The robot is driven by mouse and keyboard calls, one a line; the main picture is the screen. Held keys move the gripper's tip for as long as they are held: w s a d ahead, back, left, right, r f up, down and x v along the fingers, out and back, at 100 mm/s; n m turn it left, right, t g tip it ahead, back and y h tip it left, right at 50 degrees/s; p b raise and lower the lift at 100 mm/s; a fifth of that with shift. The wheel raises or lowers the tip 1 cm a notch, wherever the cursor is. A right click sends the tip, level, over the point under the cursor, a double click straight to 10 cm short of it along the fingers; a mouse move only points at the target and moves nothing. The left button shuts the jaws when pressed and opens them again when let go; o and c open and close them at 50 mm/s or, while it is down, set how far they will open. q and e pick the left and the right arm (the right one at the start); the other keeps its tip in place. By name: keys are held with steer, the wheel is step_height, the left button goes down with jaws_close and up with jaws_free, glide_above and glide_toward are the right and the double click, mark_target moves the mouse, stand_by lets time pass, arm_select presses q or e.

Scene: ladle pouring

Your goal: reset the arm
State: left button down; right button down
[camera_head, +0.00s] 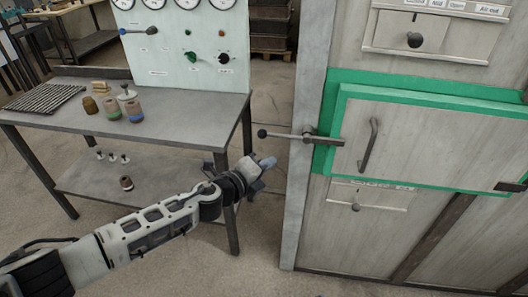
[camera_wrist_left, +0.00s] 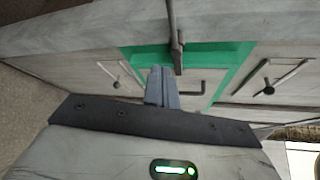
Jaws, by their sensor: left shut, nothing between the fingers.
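My left arm (camera_head: 150,225) reaches in from the lower left in the head view. Its gripper (camera_head: 268,162) is shut and empty, in the air between the grey table and the cabinet. In the left wrist view the closed fingers (camera_wrist_left: 161,88) point towards the cabinet's green-framed door and touch nothing that I can see. My right gripper is not in view.
The cabinet door (camera_head: 430,140) is closed, with a handle (camera_head: 369,145) and a latch bar (camera_head: 300,135) sticking out left. The grey table (camera_head: 185,105) holds small jars (camera_head: 135,111), a black grate (camera_head: 42,98) and a gauge panel (camera_head: 185,45). Floor (camera_head: 270,220) is clear between.

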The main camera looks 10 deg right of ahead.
arm_select(q)
steer(key=s+a+f+n+t+y, duration=0.1)
steer(key=s+a+f+n, duration=0.15)
steer(key=s+n, duration=0.4)
steer(key=s+a+f+n+y, duration=0.1)
steer(key=s+f+n, duration=0.35)
steer(key=n, duration=0.35)
steer(key=s+a+f+n+g+y, duration=0.1)
steer(key=s+a+f+n+y, duration=0.2)
steer(key=s+a+n, duration=0.4)
steer(key=s+a+f+n+g+y, duration=0.1)
steer(key=s+a+f+n+y, duration=0.2)
steer(key=s+a, duration=0.7)
step_height(320, 180, down, 2)
steer(key=a+n, duration=0.1)
steer(key=n, duration=0.3)
steer(key=shift+s+a, duration=0.2)
steer(key=shift+s, duration=0.05)
